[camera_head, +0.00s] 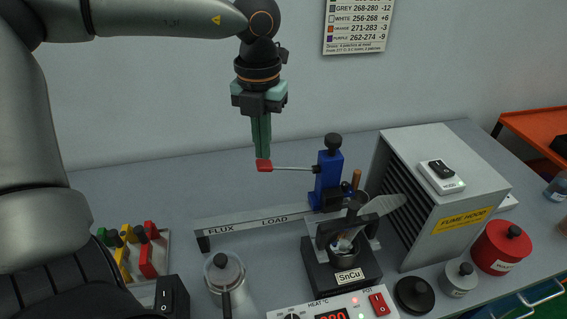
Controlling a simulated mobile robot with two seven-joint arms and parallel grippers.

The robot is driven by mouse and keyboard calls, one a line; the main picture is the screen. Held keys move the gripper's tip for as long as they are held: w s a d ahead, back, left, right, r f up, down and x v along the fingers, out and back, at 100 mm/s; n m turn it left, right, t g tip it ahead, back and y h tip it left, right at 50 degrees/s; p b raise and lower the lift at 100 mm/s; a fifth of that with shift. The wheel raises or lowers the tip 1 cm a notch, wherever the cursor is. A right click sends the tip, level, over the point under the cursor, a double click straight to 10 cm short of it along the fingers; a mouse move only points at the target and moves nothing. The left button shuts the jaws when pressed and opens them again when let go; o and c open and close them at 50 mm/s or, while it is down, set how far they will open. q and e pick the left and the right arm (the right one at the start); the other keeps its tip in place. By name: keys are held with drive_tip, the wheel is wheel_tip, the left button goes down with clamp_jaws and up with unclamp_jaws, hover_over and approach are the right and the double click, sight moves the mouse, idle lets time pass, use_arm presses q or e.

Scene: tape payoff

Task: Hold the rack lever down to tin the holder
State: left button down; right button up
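The rack's lever (292,169) is a thin metal rod with a red end block (264,166). It runs left from the blue rack post (328,178) and lies close to level. My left gripper (262,156) points straight down with its green fingers together. Their tips are at the top of the red block, with no clear gap; the block shows below them, not between them. The solder pot (347,276), labelled SnCu, stands below the post. Dark parts and a grey plate over its mouth partly hide the inside, and I cannot clearly make out the holder. My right gripper is out of view.
A rail (245,228) marked FLUX and LOAD runs left from the post. The grey fume hood (440,190) stands close on the right. A metal can (226,280), a tray of coloured pieces (155,240) and the heat control box (335,308) are nearer.

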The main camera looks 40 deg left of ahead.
sight(262, 165)
use_arm(q)
drive_tip(key=shift+f+b, duration=3.2)
drive_tip(key=shift+f, duration=0.15)
drive_tip(key=shift+s, duration=0.1)
drive_tip(key=shift+f, duration=0.1)
drive_tip(key=shift+s+f, duration=0.1)
idle(0.8)
